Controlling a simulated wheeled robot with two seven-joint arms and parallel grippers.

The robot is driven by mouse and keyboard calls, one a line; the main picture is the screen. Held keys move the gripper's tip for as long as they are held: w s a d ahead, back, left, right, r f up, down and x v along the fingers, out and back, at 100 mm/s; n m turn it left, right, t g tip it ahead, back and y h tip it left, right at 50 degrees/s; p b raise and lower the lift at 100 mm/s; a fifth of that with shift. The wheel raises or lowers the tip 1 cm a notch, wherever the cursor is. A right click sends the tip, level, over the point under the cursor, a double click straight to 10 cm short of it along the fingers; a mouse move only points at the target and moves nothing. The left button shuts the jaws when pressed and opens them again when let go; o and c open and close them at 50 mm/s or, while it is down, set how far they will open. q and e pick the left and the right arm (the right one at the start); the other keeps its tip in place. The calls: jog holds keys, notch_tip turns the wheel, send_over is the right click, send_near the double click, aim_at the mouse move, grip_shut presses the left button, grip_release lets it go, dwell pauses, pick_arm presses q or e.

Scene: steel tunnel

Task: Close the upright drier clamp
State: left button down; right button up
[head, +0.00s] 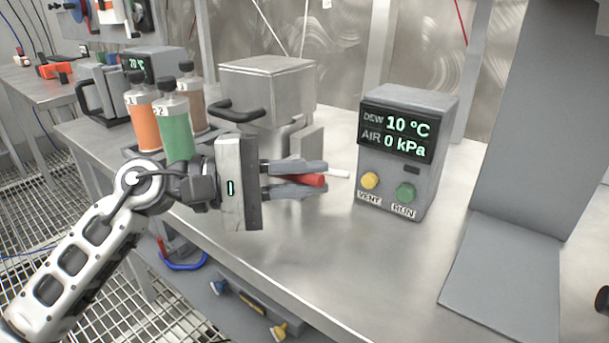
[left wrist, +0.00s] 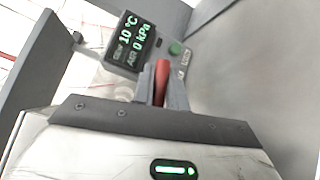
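The drier (head: 268,95) is a grey metal box with a closed-looking lid and a black handle, standing on the bench in the head view. My left gripper (head: 318,180) is in front of its lower right side, with its fingers pointing right. A red handle (head: 314,180), seemingly the clamp's, lies between the fingers, which appear closed on it. The red handle (left wrist: 162,80) also shows between the fingers in the left wrist view. The rest of the clamp is hidden behind my gripper, so its position cannot be told. My right gripper is not in view.
A control box (head: 405,150) with a display reading 10 °C and 0 kPa stands right of my gripper. Orange (head: 143,124) and green (head: 176,130) bottles stand left. A grey panel (head: 535,110) rises at right. The bench front (head: 330,270) is clear.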

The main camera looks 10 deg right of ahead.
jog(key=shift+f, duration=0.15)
pick_arm(q)
jog(key=shift+f+b, duration=0.1)
jog(key=shift+b, duration=0.7)
jog(key=shift+n+h+b, duration=0.6)
jog(key=shift+b, duration=0.5)
jog(key=shift+a+r+n+b, duration=0.1)
jog(key=shift+r+n+b, duration=0.2)
jog(key=shift+b, duration=0.25)
jog(key=n+h+b, duration=0.1)
jog(key=r+h+b, duration=0.1)
jog(key=shift+w+a+n+b, duration=0.2)
jog(key=shift+n+b, duration=0.1)
jog(key=shift+n, duration=0.1)
jog(key=shift+w+a+r+n+t+h+b, duration=0.15)
jog(key=shift+r+n+t+h+b, duration=0.15)
jog(key=shift+n+t+b, duration=0.3)
jog(key=shift+w+r+n+t+h+b, duration=0.1)
jog(key=shift+r+n+t+h+b, duration=0.25)
jog(key=shift+n, duration=0.35)
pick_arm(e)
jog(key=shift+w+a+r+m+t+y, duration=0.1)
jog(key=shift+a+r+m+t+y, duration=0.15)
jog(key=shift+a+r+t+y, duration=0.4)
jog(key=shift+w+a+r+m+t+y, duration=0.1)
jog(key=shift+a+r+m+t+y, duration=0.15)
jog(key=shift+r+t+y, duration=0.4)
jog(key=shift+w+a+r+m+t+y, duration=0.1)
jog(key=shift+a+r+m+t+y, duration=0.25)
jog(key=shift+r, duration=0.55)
